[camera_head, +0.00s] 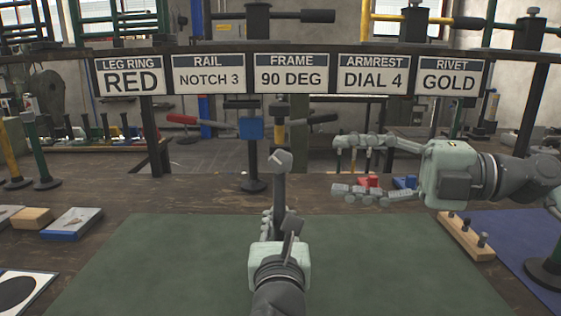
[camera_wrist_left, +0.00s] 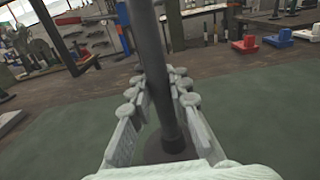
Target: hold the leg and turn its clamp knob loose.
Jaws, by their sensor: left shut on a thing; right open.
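The leg (camera_head: 279,200) is a dark post standing upright on the green mat, with a light grey faceted piece (camera_head: 281,160), seemingly the clamp knob, at its top. My left gripper (camera_head: 274,218) is shut around the leg below that piece. In the left wrist view the dark post (camera_wrist_left: 160,80) runs between the fingers down to a round dark foot (camera_wrist_left: 165,150). The left hand hides the lower leg in the head view. My right gripper (camera_head: 343,166) is open and empty, to the right of the knob and apart from it, fingers pointing left.
The green mat (camera_head: 150,260) is mostly clear. A wooden block with pegs (camera_head: 466,237) lies at right, beside a blue mat (camera_head: 520,240). Red (camera_head: 368,181) and blue (camera_head: 404,183) pieces sit behind the right fingers. Blocks (camera_head: 72,223) lie at left. A sign rail (camera_head: 305,73) crosses behind.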

